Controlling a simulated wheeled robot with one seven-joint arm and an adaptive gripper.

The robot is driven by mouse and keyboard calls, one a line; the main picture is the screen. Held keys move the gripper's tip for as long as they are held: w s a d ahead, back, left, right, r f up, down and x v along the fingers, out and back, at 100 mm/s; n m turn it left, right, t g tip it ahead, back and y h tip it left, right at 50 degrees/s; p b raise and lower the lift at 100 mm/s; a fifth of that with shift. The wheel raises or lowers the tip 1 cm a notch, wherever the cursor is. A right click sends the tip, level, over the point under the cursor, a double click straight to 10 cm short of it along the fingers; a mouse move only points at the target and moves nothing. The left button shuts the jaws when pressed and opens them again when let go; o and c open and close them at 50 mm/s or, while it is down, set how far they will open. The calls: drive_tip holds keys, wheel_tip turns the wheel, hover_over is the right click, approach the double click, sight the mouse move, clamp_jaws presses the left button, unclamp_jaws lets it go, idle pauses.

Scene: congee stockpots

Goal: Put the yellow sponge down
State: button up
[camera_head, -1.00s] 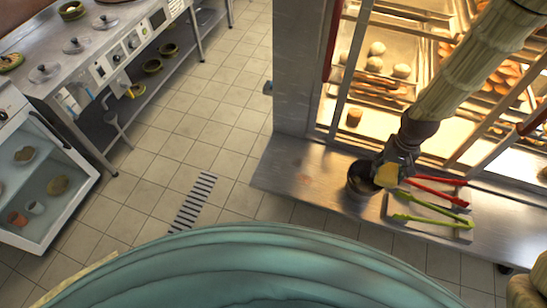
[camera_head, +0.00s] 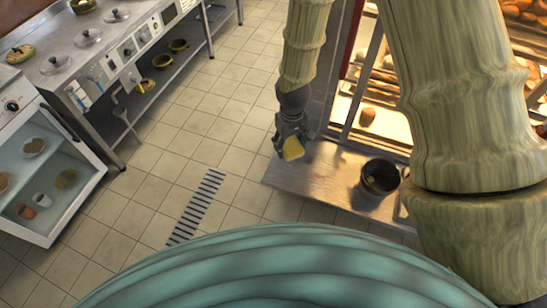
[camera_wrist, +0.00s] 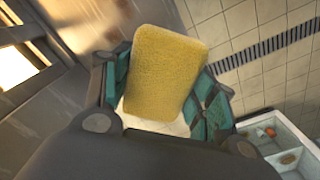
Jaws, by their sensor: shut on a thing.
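The yellow sponge (camera_head: 293,148) is a small block in my gripper (camera_head: 288,140). In the wrist view the sponge (camera_wrist: 160,72) sits between the two teal-padded fingers of my gripper (camera_wrist: 160,95), which are shut on it. My gripper is near the left end of the steel counter (camera_head: 318,172), and the sponge looks clear of its surface. I cannot tell its exact height over the counter edge.
A dark pot (camera_head: 380,178) stands on the counter to the right. A lit display case (camera_head: 375,100) with bread is behind it. A steel counter with lidded pots (camera_head: 90,38) and an open white cabinet (camera_head: 45,185) are at left. Tiled floor lies between, with a drain grate (camera_head: 197,207).

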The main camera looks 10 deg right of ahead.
drive_tip(key=s+a+f+n+b, duration=0.3)
drive_tip(key=s+f+n+b, duration=0.45)
drive_tip(key=f+n, duration=0.5)
drive_tip(key=shift+n, duration=0.45)
drive_tip(key=w+d, duration=0.1)
drive_tip(key=w, duration=0.4)
drive_tip(key=w+d+p, duration=0.1)
drive_tip(key=w+d, duration=0.1)
drive_tip(key=w, duration=0.3)
drive_tip(key=w+d+p, duration=0.1)
drive_tip(key=w, duration=0.4)
drive_tip(key=shift+w+d+f, duration=0.3)
drive_tip(key=shift+w+d, duration=0.1)
drive_tip(key=shift+f+p, duration=0.6)
drive_tip(key=shift+f, duration=1.15)
drive_tip(key=shift+s, duration=0.1)
drive_tip(key=shift+s+f, duration=0.1)
drive_tip(key=shift+f, duration=0.3)
drive_tip(key=o, duration=0.9)
drive_tip(key=shift+c, duration=0.2)
drive_tip(key=o, duration=0.3)
drive_tip(key=shift+f, duration=0.2)
